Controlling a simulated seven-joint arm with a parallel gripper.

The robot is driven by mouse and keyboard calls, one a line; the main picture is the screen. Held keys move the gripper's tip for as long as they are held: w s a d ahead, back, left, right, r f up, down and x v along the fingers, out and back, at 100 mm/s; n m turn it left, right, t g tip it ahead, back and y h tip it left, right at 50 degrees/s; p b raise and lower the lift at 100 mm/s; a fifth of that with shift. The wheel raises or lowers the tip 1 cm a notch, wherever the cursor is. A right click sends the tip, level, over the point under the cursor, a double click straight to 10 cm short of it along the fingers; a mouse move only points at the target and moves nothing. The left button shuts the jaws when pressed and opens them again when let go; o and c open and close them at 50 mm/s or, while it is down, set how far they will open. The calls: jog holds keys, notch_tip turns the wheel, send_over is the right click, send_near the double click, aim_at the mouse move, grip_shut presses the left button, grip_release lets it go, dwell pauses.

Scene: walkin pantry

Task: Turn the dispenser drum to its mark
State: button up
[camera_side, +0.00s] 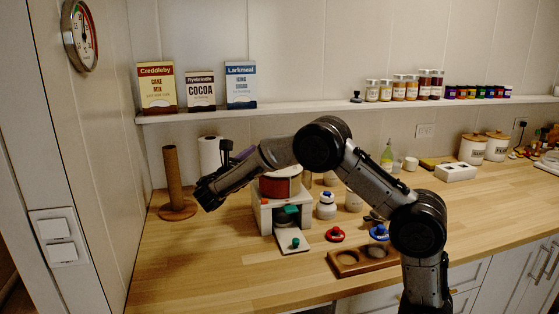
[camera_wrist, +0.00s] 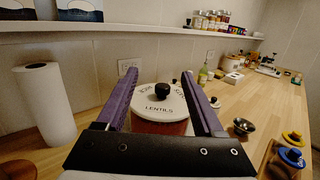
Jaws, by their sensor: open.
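The dispenser drum (camera_side: 281,187) is red and sits on a white housing (camera_side: 265,216) with a green part (camera_side: 288,213) on its front. In the wrist view the drum (camera_wrist: 160,127) has a white round lid (camera_wrist: 158,100) with a black knob (camera_wrist: 162,90). "LENTILS" is printed on the lid's near side, with other words partly visible around the rim. The mark cannot be made out. My gripper (camera_wrist: 157,72) is open, its purple fingers showing either side of the drum in the wrist view.
A paper towel roll (camera_wrist: 46,103) and a brown upright holder (camera_side: 174,180) stand to the left. A white jar (camera_side: 326,207), red knobbed lid (camera_side: 335,235), blue knobbed lid (camera_side: 379,233) and wooden tray (camera_side: 340,259) lie to the right. A shelf (camera_side: 300,108) runs above. The front left counter is clear.

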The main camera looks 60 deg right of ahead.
aim_at(280, 173)
jog(key=s+a+f+n+t+y, duration=0.2)
jog(key=s+a+f+n+t, duration=0.1)
jog(key=s+f+t, duration=0.15)
jog(key=x, duration=0.9)
jog(key=f+x, duration=0.1)
jog(key=x, duration=0.3)
jog(key=shift+d, duration=0.4)
grip_shut()
dwell(0.8)
